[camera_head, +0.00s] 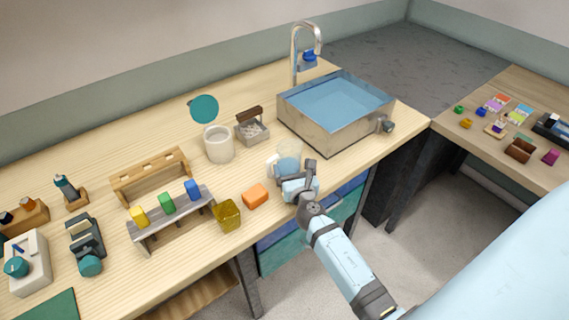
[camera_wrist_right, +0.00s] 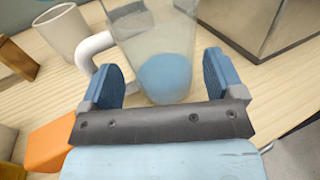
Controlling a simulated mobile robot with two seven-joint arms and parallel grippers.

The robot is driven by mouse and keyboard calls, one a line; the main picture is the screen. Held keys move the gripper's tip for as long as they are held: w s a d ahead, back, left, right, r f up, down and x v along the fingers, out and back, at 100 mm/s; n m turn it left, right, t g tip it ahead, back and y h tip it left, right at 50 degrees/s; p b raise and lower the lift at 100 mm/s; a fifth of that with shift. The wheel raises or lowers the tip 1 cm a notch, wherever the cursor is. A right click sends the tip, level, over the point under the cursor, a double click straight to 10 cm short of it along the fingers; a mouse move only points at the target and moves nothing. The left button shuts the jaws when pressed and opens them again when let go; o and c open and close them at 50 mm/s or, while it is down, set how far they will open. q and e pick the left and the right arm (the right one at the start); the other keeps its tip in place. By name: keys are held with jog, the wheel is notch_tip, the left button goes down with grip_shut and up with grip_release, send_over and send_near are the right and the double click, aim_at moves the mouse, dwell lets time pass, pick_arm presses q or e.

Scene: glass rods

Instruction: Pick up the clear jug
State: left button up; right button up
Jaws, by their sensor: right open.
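The clear jug (camera_head: 289,152) stands on the wooden counter, left of the sink's front corner. In the right wrist view the jug (camera_wrist_right: 155,45) is upright, with a white handle on its left side and something round and blue at its base; I cannot tell whether that is inside it. My right gripper (camera_head: 297,180) is at the near side of the jug. In the wrist view the right gripper (camera_wrist_right: 165,80) is open, with its blue fingers apart and the jug's lower part showing between them. The handle is close to the left finger. My left gripper is not in view.
An orange block (camera_head: 256,196) and a yellow cube (camera_head: 227,214) lie left of the gripper. A cream canister (camera_head: 218,146) and a small basket (camera_head: 252,132) stand behind. The metal sink (camera_head: 318,126) rises to the right. Wooden racks stand further left.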

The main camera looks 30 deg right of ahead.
aim_at(292, 168)
jog(key=x, duration=0.3)
jog(key=shift+w+d+f, duration=0.1)
jog(key=shift+w+f, duration=0.1)
jog(key=shift+w, duration=0.15)
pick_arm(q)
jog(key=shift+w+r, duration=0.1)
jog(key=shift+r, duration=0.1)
pick_arm(e)
jog(key=shift+s, duration=0.1)
